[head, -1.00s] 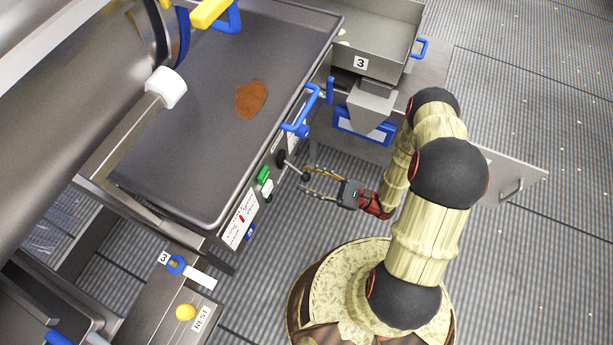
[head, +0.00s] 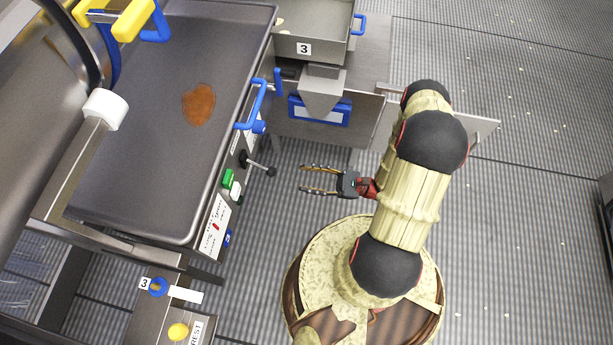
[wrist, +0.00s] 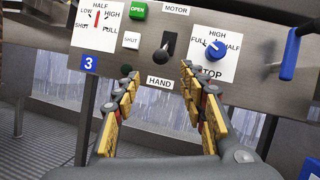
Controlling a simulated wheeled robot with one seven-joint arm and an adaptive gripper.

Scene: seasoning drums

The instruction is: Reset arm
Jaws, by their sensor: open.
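My gripper (head: 303,180) is open and empty, held out over the floor to the right of the seasoning machine's control panel. In the wrist view my gripper (wrist: 160,80) shows its two yellow-padded fingers apart, pointing at the panel (wrist: 185,62). A black ball-ended lever (head: 258,165) sticks out of the panel, apart from the fingers. In the wrist view the lever (wrist: 162,52) appears above and between the fingertips, over the word HAND. My arm (head: 415,185) is bent above its round base.
The large grey tray (head: 150,150) holds a brown patch (head: 199,104). A blue handle (head: 256,104) juts from its right side. A box marked 3 (head: 310,35) stands at the back. Green (head: 228,178) and white buttons and a blue knob (wrist: 216,50) are on the panel. Open floor lies right.

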